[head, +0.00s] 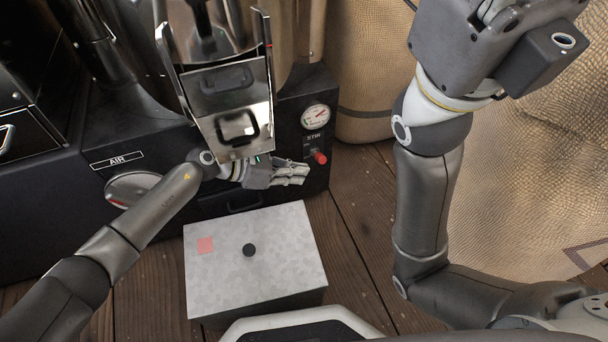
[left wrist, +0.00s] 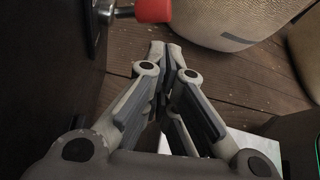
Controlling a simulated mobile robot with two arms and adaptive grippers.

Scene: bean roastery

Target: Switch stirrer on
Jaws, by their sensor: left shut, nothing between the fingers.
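The stirrer switch (head: 320,158) is a red-tipped lever under the STIR label, on the black front panel of the roaster. Its red tip (left wrist: 153,10) also shows at the top of the left wrist view, on a grey stem. My left gripper (head: 304,172) is shut and empty, just below and left of the red tip. In the left wrist view its fingers (left wrist: 160,60) point away from me, with a gap to the red tip. I cannot tell whether the switch is on. My right gripper (head: 492,12) is partly cut off at the top right, its fingers unclear.
A pressure gauge (head: 315,117) sits above the switch. The metal chute (head: 230,100) hangs over my left wrist. A grey box with a black knob (head: 275,265) stands on the wooden floor in front. Burlap sacks (head: 372,60) stand behind and at the right.

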